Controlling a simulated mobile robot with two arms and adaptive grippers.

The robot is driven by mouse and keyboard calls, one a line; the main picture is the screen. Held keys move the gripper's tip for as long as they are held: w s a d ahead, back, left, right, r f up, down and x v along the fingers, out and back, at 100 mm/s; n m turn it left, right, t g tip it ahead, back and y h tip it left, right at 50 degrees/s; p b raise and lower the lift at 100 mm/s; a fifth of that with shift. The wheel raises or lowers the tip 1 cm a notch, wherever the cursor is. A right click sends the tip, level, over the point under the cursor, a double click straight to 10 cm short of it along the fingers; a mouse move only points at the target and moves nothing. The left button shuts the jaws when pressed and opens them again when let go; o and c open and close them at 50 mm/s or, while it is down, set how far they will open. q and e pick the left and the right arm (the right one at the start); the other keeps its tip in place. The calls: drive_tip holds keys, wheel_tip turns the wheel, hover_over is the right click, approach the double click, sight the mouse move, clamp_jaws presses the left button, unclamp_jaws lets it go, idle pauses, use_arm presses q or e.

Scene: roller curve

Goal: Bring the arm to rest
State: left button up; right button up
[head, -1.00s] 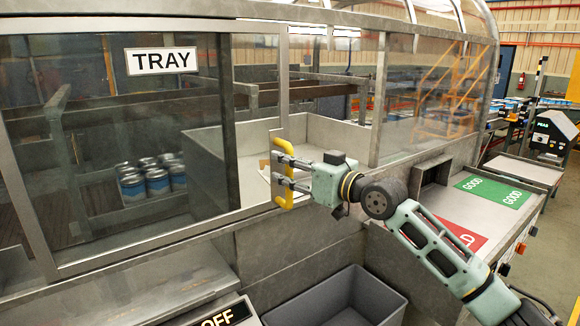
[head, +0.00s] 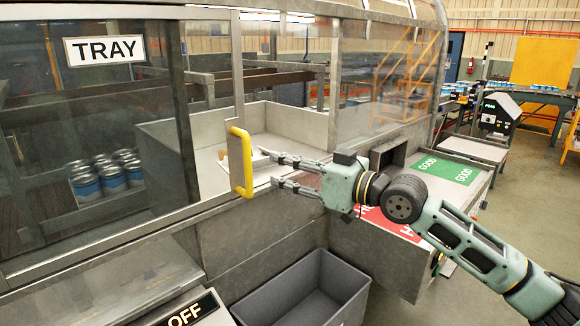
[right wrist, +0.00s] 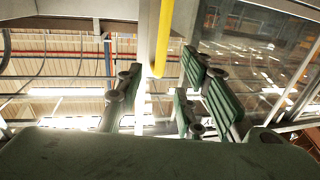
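My right gripper (head: 270,168) is open and empty, with its two fingers apart and pointing left. Its fingertips are just right of the yellow door handle (head: 240,162) and look clear of it. In the right wrist view the handle (right wrist: 162,38) shows beyond the gap between the fingers (right wrist: 158,85). The handle sits on the right edge of the glass sliding door labelled TRAY (head: 104,49). My right arm reaches in from the lower right. My left gripper is not in view.
Several blue-and-silver cans (head: 104,174) stand behind the glass. A grey bin (head: 312,292) is below the gripper. The side shelf has a green GOOD panel (head: 446,169) and a red panel (head: 391,224). An OFF sign (head: 185,314) is at the bottom. Open floor lies at right.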

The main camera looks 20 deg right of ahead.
idle(0.4)
drive_tip(key=s+a+f+g+h, duration=0.15)
drive_tip(key=s+a+f, duration=0.25)
drive_tip(key=f, duration=0.5)
drive_tip(key=s+a+f+g, duration=0.2)
drive_tip(key=s+a+f, duration=0.15)
drive_tip(key=f, duration=0.55)
drive_tip(key=s+a+f+g+h, duration=0.1)
drive_tip(key=s+a+f+g, duration=0.2)
drive_tip(key=f, duration=0.6)
drive_tip(key=s+d+f+m+g+h, duration=0.25)
drive_tip(key=s+f, duration=0.55)
drive_tip(key=s, duration=0.5)
drive_tip(key=s+d+f+m+g+h, duration=0.2)
drive_tip(key=s+f+g+h, duration=0.15)
drive_tip(key=s+f, duration=0.65)
drive_tip(key=s+f+b, duration=0.1)
drive_tip(key=s+f, duration=0.1)
drive_tip(key=f, duration=1.1)
drive_tip(key=s+f+b, duration=0.1)
drive_tip(key=s+f, duration=0.1)
drive_tip(key=f, duration=1.1)
drive_tip(key=s+d+f+g+b, duration=0.1)
drive_tip(key=s+d+f+g, duration=0.1)
drive_tip(key=s+f, duration=1.5)
drive_tip(key=shift+s+d+f+n+h, duration=0.35)
drive_tip(key=shift+d+f, duration=0.25)
drive_tip(key=shift+d, duration=0.05)
